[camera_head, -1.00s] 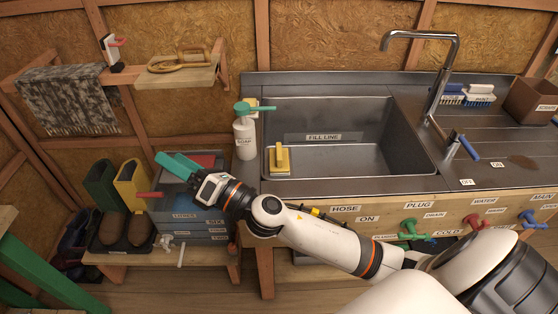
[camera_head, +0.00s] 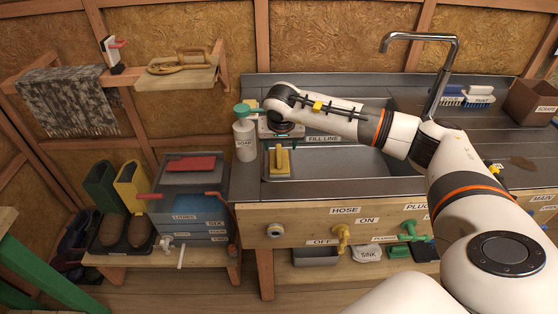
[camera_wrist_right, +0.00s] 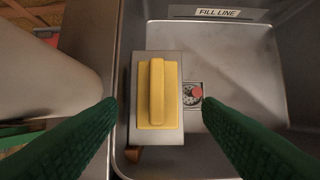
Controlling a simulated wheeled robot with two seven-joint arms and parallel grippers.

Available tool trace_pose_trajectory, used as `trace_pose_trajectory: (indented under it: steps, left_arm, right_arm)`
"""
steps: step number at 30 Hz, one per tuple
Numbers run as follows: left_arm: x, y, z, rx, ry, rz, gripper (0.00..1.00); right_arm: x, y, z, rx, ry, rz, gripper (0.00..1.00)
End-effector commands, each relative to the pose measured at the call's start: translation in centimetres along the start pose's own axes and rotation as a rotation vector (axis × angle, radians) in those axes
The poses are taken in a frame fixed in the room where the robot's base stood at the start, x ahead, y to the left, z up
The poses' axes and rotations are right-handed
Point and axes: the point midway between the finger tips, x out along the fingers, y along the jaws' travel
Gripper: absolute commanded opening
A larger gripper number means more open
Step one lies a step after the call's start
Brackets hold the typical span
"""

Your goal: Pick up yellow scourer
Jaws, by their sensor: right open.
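The yellow scourer (camera_head: 279,160) is a yellow block with a raised yellow grip on a grey base. It sits at the left end of the sink basin (camera_head: 375,160). In the right wrist view the scourer (camera_wrist_right: 157,92) is near the middle of the picture. My right gripper (camera_wrist_right: 159,103) is open and empty, its green fingers on either side of the scourer in the picture, apart from it. My left gripper is not in view.
A white soap bottle (camera_head: 244,140) with a green pump stands left of the basin, close to my wrist. The basin's left wall and a drain (camera_wrist_right: 192,94) with a red piece lie beside the scourer. The tap (camera_head: 440,75) rises at the right. The basin's right part looks clear.

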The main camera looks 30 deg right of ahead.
Motion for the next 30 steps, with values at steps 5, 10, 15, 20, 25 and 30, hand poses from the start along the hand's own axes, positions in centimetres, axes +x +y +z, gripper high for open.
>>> trace_pose_trajectory:
  steps: [5, 10, 15, 20, 25, 30]
  left_arm:
    - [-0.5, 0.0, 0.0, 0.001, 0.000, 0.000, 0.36]
    - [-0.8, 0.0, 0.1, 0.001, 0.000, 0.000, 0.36]
    - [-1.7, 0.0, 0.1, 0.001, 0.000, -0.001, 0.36]
    - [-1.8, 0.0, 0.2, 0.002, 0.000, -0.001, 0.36]
    - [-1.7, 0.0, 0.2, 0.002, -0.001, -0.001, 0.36]
    - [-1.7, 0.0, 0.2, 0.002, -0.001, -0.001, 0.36]
  right_arm:
    - [2.5, 0.1, -0.1, 0.001, 0.003, 0.001, 0.60]
    - [3.6, 0.2, -0.1, 0.000, 0.003, 0.002, 0.60]
    - [6.1, 0.3, -0.1, 0.002, 0.005, 0.002, 0.60]
    - [8.0, 0.4, -0.1, 0.002, 0.003, 0.005, 0.60]
    - [8.4, 0.3, -0.1, 0.001, 0.002, 0.006, 0.60]
    - [8.3, 0.3, -0.1, 0.001, 0.001, 0.006, 0.49]
